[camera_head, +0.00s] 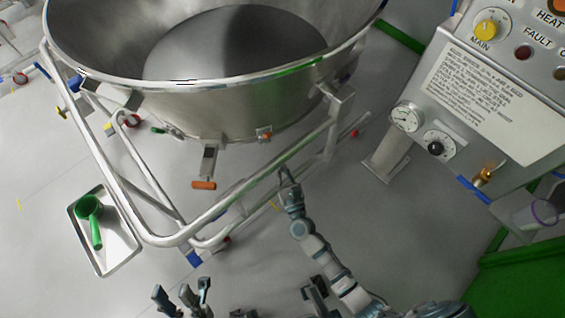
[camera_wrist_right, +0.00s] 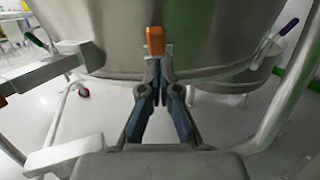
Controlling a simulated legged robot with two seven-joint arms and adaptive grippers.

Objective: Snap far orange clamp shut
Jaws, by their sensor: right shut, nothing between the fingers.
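The steel bowl (camera_head: 200,105) carries two orange-handled clamps. One orange handle (camera_head: 204,185) sticks out from the bowl on a steel bracket; its tip shows at the left edge of the right wrist view (camera_wrist_right: 4,98). The other, farther orange clamp (camera_head: 266,135) lies close to the bowl wall; in the right wrist view its orange handle (camera_wrist_right: 155,40) stands upright against the wall. My right gripper (camera_head: 287,174) is shut and empty, its fingertips (camera_wrist_right: 158,68) just below that handle; contact is unclear. My left gripper (camera_head: 181,292) is open and empty at the bottom.
A tubular steel frame rail (camera_head: 250,182) runs around the bowl, between it and me. A tray (camera_head: 118,250) with a green scoop (camera_head: 91,215) lies left. A control panel (camera_head: 490,100) stands right, above a green box (camera_head: 515,280). Grey floor is open between.

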